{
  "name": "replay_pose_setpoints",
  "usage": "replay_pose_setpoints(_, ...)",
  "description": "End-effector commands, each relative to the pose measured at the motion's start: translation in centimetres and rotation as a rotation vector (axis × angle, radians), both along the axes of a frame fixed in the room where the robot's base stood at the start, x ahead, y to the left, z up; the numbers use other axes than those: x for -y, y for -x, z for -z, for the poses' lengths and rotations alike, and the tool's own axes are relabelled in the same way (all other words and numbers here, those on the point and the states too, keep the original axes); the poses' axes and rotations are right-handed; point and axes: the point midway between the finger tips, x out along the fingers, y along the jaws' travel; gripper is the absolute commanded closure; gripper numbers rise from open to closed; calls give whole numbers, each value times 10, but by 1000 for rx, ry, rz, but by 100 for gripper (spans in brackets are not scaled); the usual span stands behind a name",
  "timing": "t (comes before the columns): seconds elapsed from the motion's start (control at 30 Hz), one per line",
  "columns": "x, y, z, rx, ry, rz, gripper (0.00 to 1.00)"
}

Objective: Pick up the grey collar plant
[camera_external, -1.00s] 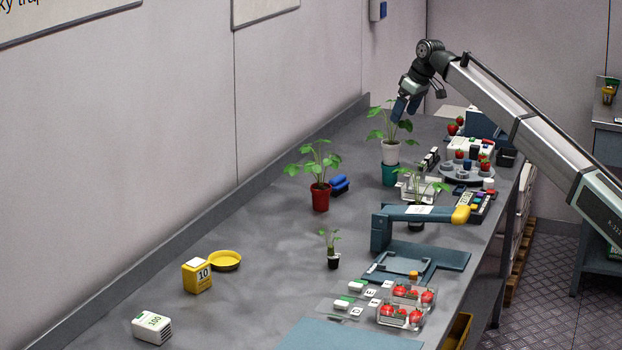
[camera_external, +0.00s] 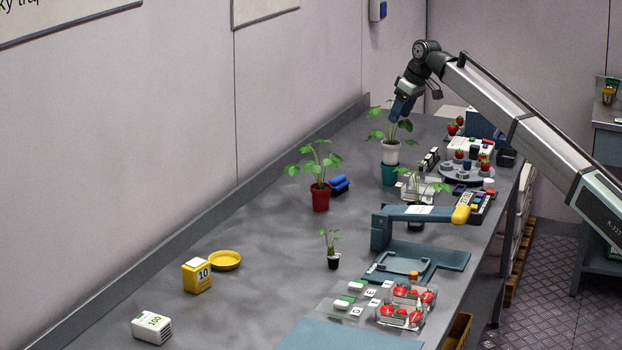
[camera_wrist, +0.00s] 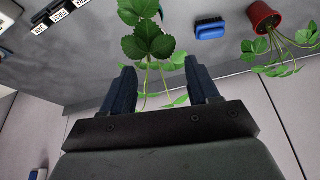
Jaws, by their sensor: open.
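A leafy plant with a pale grey-white collar (camera_external: 390,152) above a teal pot (camera_external: 389,175) stands upright toward the far end of the bench. My gripper (camera_external: 400,116) is at its leaves, well above the collar, with the fingers pointing down. In the wrist view, my gripper (camera_wrist: 160,77) is open, with green leaves (camera_wrist: 148,42) and thin stems between and beyond its two fingers. The collar is not clearly visible in the wrist view.
A red-potted plant (camera_external: 320,197) and a blue brush (camera_external: 340,185) stand to the left. A turntable with berries (camera_external: 466,178) and a white rack (camera_external: 418,188) are at the right. A blue press-like stand (camera_external: 381,234) is nearer. The bench's left-middle is mostly clear.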

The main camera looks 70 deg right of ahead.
Motion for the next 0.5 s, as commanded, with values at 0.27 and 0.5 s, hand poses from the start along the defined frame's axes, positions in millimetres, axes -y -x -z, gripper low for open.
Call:
replay_pose_setpoints(0.27,-127,-61,4,-3,-2,-143,40)
replay_pose_setpoints(0.5,-252,-87,13,-4,-7,-272,40)
